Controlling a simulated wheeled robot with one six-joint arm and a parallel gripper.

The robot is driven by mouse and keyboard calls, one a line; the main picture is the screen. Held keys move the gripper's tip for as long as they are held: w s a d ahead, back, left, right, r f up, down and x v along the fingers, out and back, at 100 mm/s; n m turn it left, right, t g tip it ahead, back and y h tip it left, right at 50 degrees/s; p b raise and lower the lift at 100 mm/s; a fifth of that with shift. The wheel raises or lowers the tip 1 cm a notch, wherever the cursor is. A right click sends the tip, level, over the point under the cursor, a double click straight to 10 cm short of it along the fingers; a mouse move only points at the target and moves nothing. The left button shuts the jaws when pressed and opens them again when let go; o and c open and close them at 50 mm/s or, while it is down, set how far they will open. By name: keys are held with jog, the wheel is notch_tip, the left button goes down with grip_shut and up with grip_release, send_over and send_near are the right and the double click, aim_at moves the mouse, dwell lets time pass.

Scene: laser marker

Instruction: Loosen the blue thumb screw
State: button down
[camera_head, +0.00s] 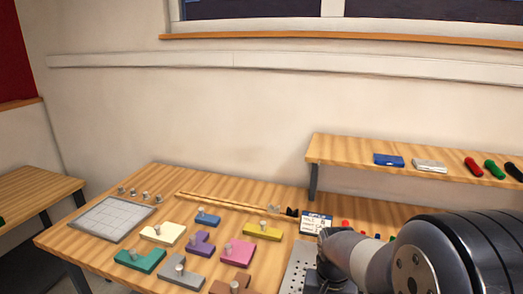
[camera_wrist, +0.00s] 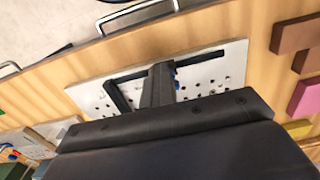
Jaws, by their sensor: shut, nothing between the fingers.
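A light perforated plate (camera_wrist: 208,80) lies on the wooden table in the wrist view, with dark bars (camera_wrist: 118,98) on it. My gripper (camera_wrist: 162,68) is shut, its fingers over the middle of the plate. Small bits of blue (camera_wrist: 181,88) show right beside the fingers. They may be the blue thumb screw, which is mostly hidden behind them; I cannot tell whether the fingers touch it. In the head view the plate (camera_head: 296,268) is partly covered by my arm, and my gripper (camera_head: 323,248) is over its right side. The thumb screw cannot be made out there.
Several coloured blocks with knobs, among them a pink one (camera_head: 237,254) and a yellow one (camera_head: 262,232), lie left of the plate. A grey gridded board (camera_head: 110,219) is at the far left. A raised shelf (camera_head: 340,149) stands behind my arm. Metal handles (camera_wrist: 134,13) line the table's edge.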

jog(key=shift+d, duration=0.3)
dwell(0.4)
jog(key=shift+s, duration=0.4)
notch_tip(320, 180, up, 6)
jog(key=p, duration=0.5)
